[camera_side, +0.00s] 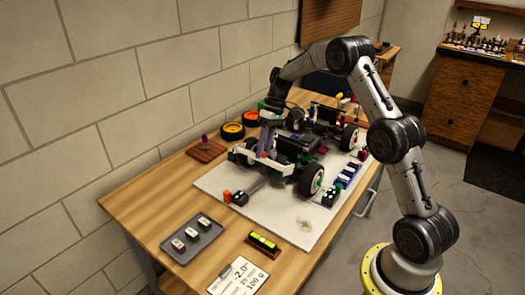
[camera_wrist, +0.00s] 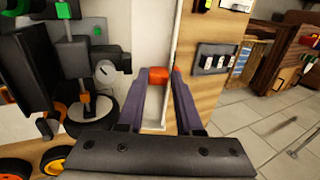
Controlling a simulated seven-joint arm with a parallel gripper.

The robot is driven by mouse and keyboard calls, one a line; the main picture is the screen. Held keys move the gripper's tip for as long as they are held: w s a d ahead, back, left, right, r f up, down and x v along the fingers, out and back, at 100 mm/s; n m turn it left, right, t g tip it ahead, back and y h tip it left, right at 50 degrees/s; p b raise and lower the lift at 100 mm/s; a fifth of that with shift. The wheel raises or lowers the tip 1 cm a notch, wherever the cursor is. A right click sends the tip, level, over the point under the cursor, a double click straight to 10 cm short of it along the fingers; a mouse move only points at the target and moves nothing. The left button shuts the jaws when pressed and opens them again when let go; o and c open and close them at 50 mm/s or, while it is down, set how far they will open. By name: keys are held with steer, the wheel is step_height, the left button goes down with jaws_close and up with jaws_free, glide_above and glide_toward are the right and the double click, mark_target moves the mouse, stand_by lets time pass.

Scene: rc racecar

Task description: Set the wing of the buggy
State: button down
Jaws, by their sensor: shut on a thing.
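The buggy (camera_side: 293,150) stands on a pale board (camera_side: 215,182) on the wooden bench. Its white wing (camera_side: 243,157) is at the end toward the lower left, slightly sloped. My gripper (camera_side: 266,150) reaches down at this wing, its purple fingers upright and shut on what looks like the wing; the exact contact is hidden. In the wrist view my gripper (camera_wrist: 160,82) has a narrow gap between its fingers. An orange-red piece (camera_wrist: 157,77) shows in that gap; I cannot tell whether it is between the fingertips or beyond them.
A grey tray (camera_side: 178,254) with white-topped pieces lies at the front left. A level with green cells (camera_side: 263,243) and a card reading -2.0° (camera_side: 238,277) lie nearby. A wooden block (camera_side: 205,151) and loose wheels (camera_side: 232,131) are near the wall.

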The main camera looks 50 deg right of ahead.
steer(key=shift+d+y, duration=0.55)
steer(key=shift+y, duration=0.25)
steer(key=c, duration=0.6)
jaws_free()
steer(key=shift+a+r, duration=0.1)
steer(key=shift+c, duration=0.2)
steer(key=shift+r, duration=0.1)
steer(key=v, duration=1.3)
steer(key=shift+d+r, duration=0.2)
steer(key=shift+r, duration=0.05)
